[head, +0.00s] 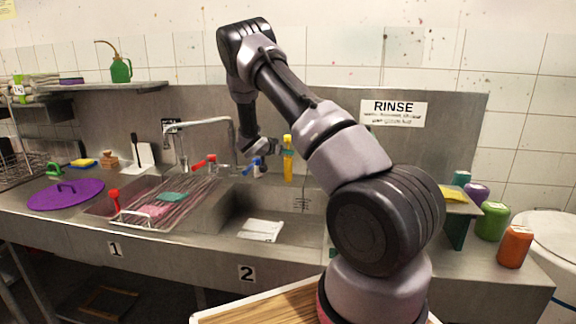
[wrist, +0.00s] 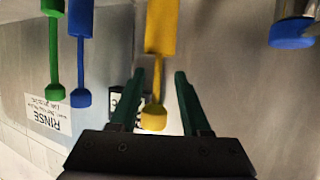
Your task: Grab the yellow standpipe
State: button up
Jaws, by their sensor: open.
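The yellow standpipe (head: 288,167) stands upright at the back of the sink unit, just right of my gripper (head: 272,147) in the head view. In the wrist view, where the scene is upside down, the yellow standpipe (wrist: 161,28) has a thick body, a thin stem and a rounded knob. Its stem and knob show between the two dark green fingers of my gripper (wrist: 160,78). The fingers are apart, and I see no clear contact with the standpipe. I cannot tell how deep it sits between them.
A green standpipe (wrist: 53,55) and a blue standpipe (wrist: 80,45) are to the left in the wrist view. A blue tap handle (wrist: 293,33) is at its upper right. The metal faucet (head: 205,125) and red tap handle (head: 205,161) are left of my gripper in the head view.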

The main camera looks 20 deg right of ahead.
jog(key=x, duration=0.5)
jog(key=shift+d+f, duration=0.3)
jog(key=shift+f, duration=0.05)
grip_shut()
